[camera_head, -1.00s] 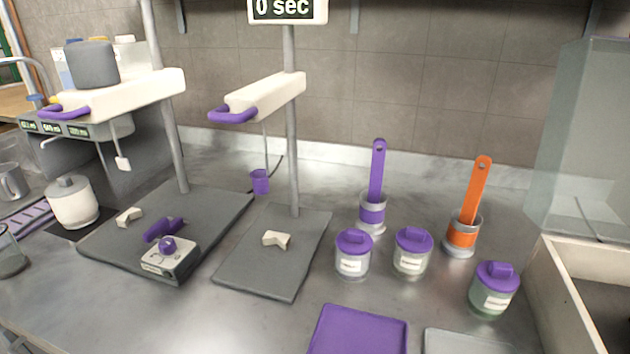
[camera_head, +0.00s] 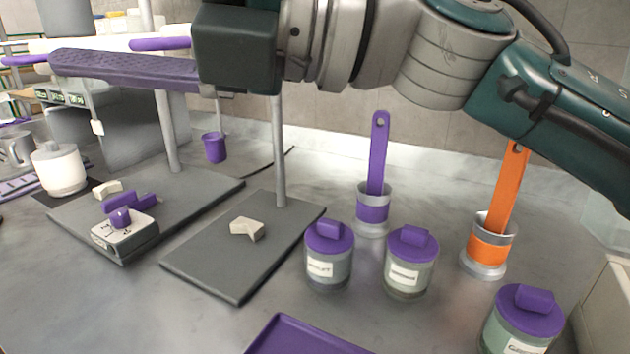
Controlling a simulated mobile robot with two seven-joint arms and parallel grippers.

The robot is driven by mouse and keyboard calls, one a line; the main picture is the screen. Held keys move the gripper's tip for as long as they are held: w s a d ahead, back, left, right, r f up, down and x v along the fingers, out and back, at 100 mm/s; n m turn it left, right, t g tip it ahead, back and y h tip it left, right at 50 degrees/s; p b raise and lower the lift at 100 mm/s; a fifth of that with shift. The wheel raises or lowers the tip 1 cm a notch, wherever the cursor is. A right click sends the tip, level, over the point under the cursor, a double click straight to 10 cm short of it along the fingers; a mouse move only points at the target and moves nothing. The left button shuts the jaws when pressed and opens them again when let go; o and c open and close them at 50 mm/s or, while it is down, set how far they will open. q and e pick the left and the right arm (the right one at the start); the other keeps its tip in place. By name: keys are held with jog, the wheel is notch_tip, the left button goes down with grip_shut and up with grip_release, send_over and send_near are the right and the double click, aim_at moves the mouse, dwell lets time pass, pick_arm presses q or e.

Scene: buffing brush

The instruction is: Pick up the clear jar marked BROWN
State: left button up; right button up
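Three clear jars with purple lids stand on the counter: a left jar (camera_head: 329,268), a middle jar (camera_head: 408,275) and a right jar (camera_head: 518,330) that is cut by the bottom edge. Each has a white label, too small or blurred for me to read, so I cannot tell which is marked BROWN. My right arm comes in from the right across the top. Its gripper (camera_head: 125,70) points left, high above the counter and away from the jars. Only one long finger shows clearly, so its opening is hidden. My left gripper is not in view.
A purple brush (camera_head: 378,155) and an orange brush (camera_head: 506,195) stand in holders behind the jars. A purple tray (camera_head: 300,338) lies in front. Two stands with grey bases (camera_head: 225,268) are at left. A pale-walled bin (camera_head: 600,300) is at right.

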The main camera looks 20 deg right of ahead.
notch_tip(320, 180, down, 7)
jog(key=n+g+h+b, duration=0.1)
jog(key=n+g+h, duration=0.2)
jog(key=n, duration=0.1)
jog(key=n+g+h+b, duration=0.1)
jog(key=g+h+b, duration=0.3)
jog(key=h, duration=1.1)
send_over(413, 242)
jog(key=w, duration=0.1)
jog(key=shift+t, duration=0.6)
notch_tip(413, 242, down, 10)
jog(key=shift+w+f, duration=0.1)
jog(key=f, duration=0.2)
jog(key=d+f, duration=0.1)
jog(key=shift+s+f+h+b, duration=0.2)
jog(key=shift+f+h+b, duration=0.1)
jog(key=shift+f, duration=0.05)
jog(key=f, duration=0.5)
jog(key=shift+s+a+f, duration=0.15)
jog(key=shift+a+f, duration=0.1)
jog(key=shift+f, duration=0.15)
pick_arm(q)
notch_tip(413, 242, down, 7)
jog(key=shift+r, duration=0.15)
pick_arm(e)
jog(key=shift+c, duration=0.2)
